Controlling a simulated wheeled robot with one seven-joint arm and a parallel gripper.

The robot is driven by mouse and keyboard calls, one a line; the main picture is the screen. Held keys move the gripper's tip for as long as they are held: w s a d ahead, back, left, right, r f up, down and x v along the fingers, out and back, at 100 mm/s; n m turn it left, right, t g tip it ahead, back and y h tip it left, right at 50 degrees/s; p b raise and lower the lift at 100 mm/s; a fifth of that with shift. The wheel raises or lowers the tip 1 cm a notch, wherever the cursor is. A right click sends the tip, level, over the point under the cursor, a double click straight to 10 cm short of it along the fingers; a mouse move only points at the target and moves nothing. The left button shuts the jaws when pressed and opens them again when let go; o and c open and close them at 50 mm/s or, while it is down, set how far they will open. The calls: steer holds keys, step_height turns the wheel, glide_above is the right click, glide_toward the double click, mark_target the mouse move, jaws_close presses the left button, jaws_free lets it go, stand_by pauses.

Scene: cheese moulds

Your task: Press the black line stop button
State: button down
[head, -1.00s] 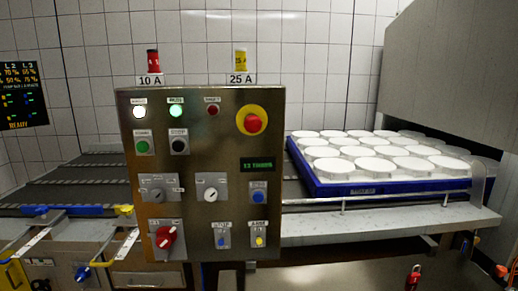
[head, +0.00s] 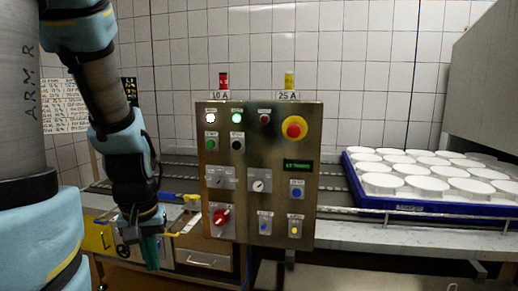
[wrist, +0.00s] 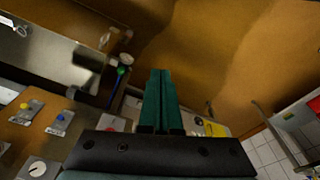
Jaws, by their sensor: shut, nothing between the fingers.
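The black line stop button (head: 237,145) sits on the steel control panel (head: 275,140), right of the green button (head: 211,144) and below the lit green lamp. Nothing covers it in the head view. My gripper (head: 150,268) points down, left of the panel's lower part and well below the button, touching nothing that I can see. In the wrist view its two green fingers (wrist: 160,98) lie together, empty. The black button cannot be made out in the wrist view.
The panel also bears a red emergency stop on yellow (head: 294,127), a red rotary switch (head: 221,216) and blue and yellow buttons. A blue tray (head: 420,205) of white moulds stands right. A conveyor (head: 335,176) runs behind the panel.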

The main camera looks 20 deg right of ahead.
mark_target(236, 148)
steer(key=shift+d, duration=0.1)
steer(key=w+d+r+m+t+h+p, duration=0.1)
steer(key=w+d+r+t, duration=0.25)
steer(key=w+d, duration=0.4)
steer(key=w+d+r+m+t+p, duration=0.1)
steer(key=w+d+r+t, duration=0.25)
steer(key=w+d, duration=0.4)
steer(key=w+d+r+t+y+p, duration=0.1)
steer(key=d+r+t+y, duration=0.3)
steer(key=r, duration=0.5)
steer(key=t+y, duration=0.2)
steer(key=t, duration=0.1)
steer(key=shift+w+r+m, duration=0.2)
steer(key=shift+w+m, duration=0.05)
steer(key=shift+m, duration=0.15)
steer(key=shift+w+d+p, duration=0.15)
steer(key=shift+w+d, duration=0.55)
steer(key=shift+w, duration=0.6)
steer(key=shift+w+d+p, duration=0.2)
steer(key=shift+w+d, duration=0.45)
steer(key=shift+w, duration=0.65)
steer(key=shift+w+d+p, duration=0.15)
steer(key=shift+w+d, duration=0.55)
steer(key=shift+w, duration=0.6)
